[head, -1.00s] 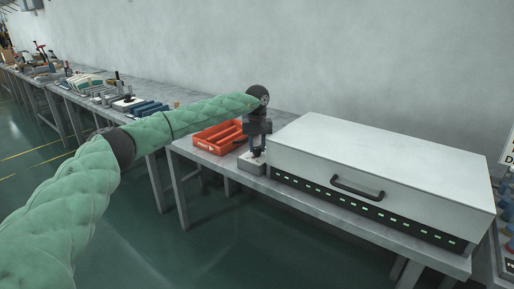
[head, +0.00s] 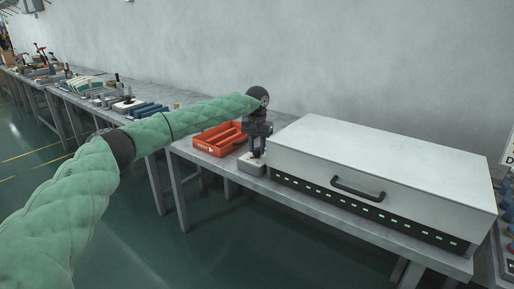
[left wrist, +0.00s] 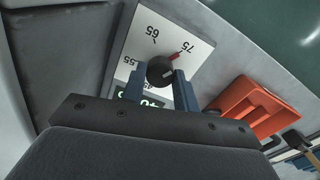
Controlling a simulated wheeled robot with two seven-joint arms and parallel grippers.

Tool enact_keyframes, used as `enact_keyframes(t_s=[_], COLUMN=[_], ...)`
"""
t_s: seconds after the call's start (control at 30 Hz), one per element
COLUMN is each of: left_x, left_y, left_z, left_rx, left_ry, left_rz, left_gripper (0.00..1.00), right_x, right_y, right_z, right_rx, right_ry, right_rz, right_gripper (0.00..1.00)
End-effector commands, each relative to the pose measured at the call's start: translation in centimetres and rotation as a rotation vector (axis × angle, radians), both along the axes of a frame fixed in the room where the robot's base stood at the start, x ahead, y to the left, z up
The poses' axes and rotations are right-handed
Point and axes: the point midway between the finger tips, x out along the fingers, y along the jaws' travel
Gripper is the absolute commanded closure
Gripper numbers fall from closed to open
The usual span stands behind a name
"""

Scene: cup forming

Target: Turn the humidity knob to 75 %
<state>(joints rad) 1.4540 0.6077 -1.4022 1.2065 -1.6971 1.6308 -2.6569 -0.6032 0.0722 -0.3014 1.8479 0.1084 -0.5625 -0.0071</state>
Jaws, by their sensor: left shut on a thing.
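The humidity knob (left wrist: 160,70) is a round black knob on a white dial plate (left wrist: 150,22) marked 55, 65 and 75. A red pointer (left wrist: 175,56) at the knob points towards the 75 label. My left gripper (left wrist: 161,86) has its two blue fingers on either side of the knob, shut on it. In the head view my left gripper (head: 257,153) points down onto the small control box (head: 250,165), hiding the knob. A display with green digits (left wrist: 150,103) is partly covered by the gripper, so its reading cannot be made out. My right gripper is not in view.
A red tray (head: 218,140) stands left of the box on the grey table (head: 300,193). A large white cabinet (head: 375,160) with a black handle (head: 357,190) stands close on the right. More benches with tools run off to the left.

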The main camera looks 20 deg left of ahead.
Motion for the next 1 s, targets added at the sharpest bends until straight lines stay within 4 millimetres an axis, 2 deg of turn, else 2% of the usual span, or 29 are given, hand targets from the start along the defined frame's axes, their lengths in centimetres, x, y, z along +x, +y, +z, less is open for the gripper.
enact_keyframes(t_s=[0.27,0.3,0.37,0.4,0.77,1.0], left_x=[-0.1,-0.1,-0.1,0.0,0.0,0.0], left_y=[0.0,0.0,0.0,0.0,0.0,0.0], left_z=[-0.2,-0.2,-0.2,-0.2,0.3,2.7], left_rx=[0.0,0.0,0.0,0.0,0.0,-0.001], left_ry=[0.003,0.002,0.002,0.002,0.0,-0.001], left_rz=[-0.001,-0.001,0.0,0.0,0.0,0.0], left_gripper=[0.93,0.62,0.5,0.48,0.48,0.48], right_x=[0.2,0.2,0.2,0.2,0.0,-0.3], right_y=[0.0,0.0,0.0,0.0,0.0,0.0], right_z=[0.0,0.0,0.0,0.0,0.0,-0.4], right_rx=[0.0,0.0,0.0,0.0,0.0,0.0], right_ry=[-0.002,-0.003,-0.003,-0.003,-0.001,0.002], right_rz=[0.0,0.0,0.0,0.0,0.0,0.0], right_gripper=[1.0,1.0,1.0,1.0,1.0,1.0])
